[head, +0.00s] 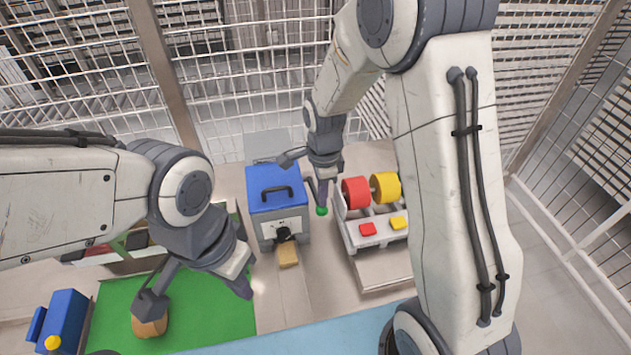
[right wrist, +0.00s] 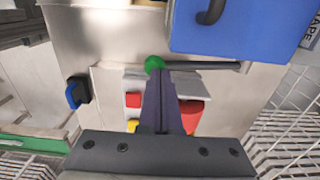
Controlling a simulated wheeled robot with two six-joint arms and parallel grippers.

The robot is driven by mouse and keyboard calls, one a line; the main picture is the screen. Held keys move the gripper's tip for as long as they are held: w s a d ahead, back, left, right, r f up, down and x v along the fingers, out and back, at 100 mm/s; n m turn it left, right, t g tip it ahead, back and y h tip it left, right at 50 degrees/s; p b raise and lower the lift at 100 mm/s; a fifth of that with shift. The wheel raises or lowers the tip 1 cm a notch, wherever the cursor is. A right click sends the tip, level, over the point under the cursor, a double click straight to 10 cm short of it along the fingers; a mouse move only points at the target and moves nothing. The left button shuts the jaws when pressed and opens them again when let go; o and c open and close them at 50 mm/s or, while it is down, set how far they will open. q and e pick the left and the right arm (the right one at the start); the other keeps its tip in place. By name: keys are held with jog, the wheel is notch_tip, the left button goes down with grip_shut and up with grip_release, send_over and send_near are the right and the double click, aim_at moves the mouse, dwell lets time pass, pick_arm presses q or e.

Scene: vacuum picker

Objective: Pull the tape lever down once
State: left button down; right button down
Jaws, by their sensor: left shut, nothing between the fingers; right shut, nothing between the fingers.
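The tape lever is a dark rod (right wrist: 215,65) with a green ball knob (right wrist: 154,64) at its end. In the head view the green knob (head: 321,211) shows between the blue-lidded machine (head: 278,186) and the tape rolls, its rod mostly hidden. My right gripper (head: 323,200) is shut and empty, its fingers pointing down right at the knob. In the right wrist view its fingertips (right wrist: 154,75) overlap the knob; I cannot tell whether they touch it. My left gripper (head: 246,290) is shut and empty above the green mat (head: 205,315).
A red roll (head: 355,192) and a yellow roll (head: 385,187) sit right of the lever, with red (head: 367,229) and yellow (head: 398,223) blocks before them. A brown item (head: 149,326) lies on the mat. A blue box (head: 65,318) stands left. Mesh fencing surrounds the area.

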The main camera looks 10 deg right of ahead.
jog(key=shift+f, duration=0.15)
jog(key=shift+s+f+b, duration=0.3)
jog(key=shift+f+b, duration=0.3)
jog(key=shift+f, duration=0.2)
jog(key=shift+s+f+b, duration=0.25)
jog(key=shift+f+b, duration=0.35)
jog(key=shift+f, duration=0.2)
jog(key=shift+s+f+b, duration=0.1)
jog(key=shift+f+b, duration=1.05)
jog(key=shift+f, duration=0.6)
